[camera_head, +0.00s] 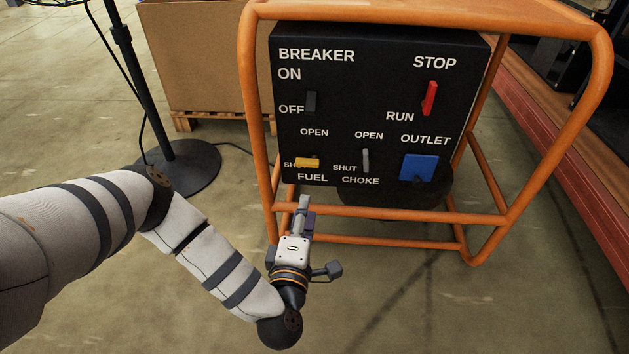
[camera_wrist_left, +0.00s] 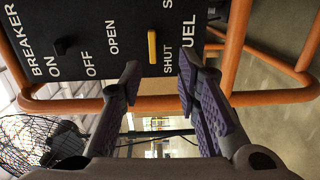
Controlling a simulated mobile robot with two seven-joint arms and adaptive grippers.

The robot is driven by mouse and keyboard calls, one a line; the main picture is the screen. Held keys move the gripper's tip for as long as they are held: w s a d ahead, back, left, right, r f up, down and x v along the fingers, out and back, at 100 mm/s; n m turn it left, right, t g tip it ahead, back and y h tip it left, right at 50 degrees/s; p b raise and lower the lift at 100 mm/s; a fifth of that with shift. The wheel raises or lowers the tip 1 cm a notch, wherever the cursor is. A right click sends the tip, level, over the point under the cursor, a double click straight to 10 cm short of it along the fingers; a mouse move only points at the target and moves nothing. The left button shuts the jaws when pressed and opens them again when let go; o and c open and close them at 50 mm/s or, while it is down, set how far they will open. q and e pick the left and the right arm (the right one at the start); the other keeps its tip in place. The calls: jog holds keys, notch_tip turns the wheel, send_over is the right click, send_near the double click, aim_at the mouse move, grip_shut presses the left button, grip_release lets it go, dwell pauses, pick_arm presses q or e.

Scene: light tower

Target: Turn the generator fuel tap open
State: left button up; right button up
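The yellow fuel tap (camera_head: 307,162) sits at the lower left of the black generator panel (camera_head: 375,118), above the word FUEL. Its handle lies level, with its left end by the SHUT label and OPEN printed above it. In the left wrist view, which is turned sideways, the tap (camera_wrist_left: 152,47) appears between and beyond the fingertips. My left gripper (camera_head: 302,205) is just below and in front of the panel, pointing at it. Its two fingers (camera_wrist_left: 160,78) are apart with nothing between them, clear of the tap. My right gripper is not in view.
An orange tube frame (camera_head: 252,120) surrounds the panel, with a lower bar near my left gripper. The grey choke lever (camera_head: 366,160), blue outlet (camera_head: 419,167), dark breaker switch (camera_head: 311,102) and red stop switch (camera_head: 430,98) share the panel. A black stand (camera_head: 185,168) is left.

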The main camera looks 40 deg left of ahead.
aim_at(307, 165)
pick_arm(q)
jog(key=shift+n+y, duration=0.4)
jog(key=shift+y, duration=0.1)
jog(key=b+x, duration=0.1)
jog(key=x, duration=0.3)
jog(key=b+x, duration=0.1)
jog(key=x, duration=0.3)
jog(key=b+x, duration=0.1)
jog(key=x, duration=0.4)
jog(key=shift+s+a+r, duration=0.25)
jog(key=shift+a+r, duration=0.05)
jog(key=shift+r, duration=0.05)
grip_shut()
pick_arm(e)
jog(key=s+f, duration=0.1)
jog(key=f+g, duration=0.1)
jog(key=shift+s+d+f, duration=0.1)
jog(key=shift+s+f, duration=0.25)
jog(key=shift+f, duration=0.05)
